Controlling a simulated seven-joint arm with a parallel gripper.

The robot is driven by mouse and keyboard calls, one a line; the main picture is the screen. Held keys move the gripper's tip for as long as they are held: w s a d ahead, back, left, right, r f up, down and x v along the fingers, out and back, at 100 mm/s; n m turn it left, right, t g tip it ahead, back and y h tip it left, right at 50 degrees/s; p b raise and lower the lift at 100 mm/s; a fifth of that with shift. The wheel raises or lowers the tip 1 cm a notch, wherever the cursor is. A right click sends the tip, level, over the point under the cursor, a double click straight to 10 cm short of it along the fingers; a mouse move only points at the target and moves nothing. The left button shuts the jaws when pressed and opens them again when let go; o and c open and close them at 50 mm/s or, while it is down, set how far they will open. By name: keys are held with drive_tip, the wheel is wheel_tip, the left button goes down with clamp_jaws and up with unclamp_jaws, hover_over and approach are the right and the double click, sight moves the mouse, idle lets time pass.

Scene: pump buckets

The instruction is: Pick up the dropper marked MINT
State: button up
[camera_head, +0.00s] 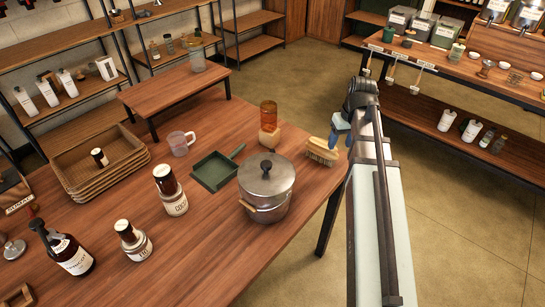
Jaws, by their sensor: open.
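I cannot read the word MINT on any label here. A small dark bottle with a pale label (99,157) sits in the stacked wooden trays at left; it may be a dropper, but its label is too small to read. Two dark-topped, pale-labelled containers, a taller one (173,199) and a shorter one (135,243), stand on the table right of and below the trays. My arm rises at right, past the table's right edge, and bends at its top. My gripper's fingers cannot be made out; the arm's far end is well right of these bottles.
The wooden table (215,255) also holds a lidded metal pot (265,183), a green dustpan (214,170), a brush (322,152), an amber-topped bottle (269,118), a glass mug (180,144) and a dark pump bottle (70,254). A raised wooden stand (172,90) is behind. The front middle is clear.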

drive_tip(key=w+a+r+n+g+h, duration=0.1)
drive_tip(key=a+r+n, duration=0.25)
drive_tip(key=a, duration=0.75)
drive_tip(key=w+a+r+n, duration=0.1)
drive_tip(key=a+r+n, duration=0.3)
drive_tip(key=a, duration=0.7)
drive_tip(key=shift+n, duration=0.55)
drive_tip(key=shift+s+f, duration=0.15)
drive_tip(key=shift+f, duration=7)
drive_tip(key=shift+c, duration=0.4)
drive_tip(key=c, duration=0.9)
clamp_jaws()
drive_tip(key=shift+r, duration=0.15)
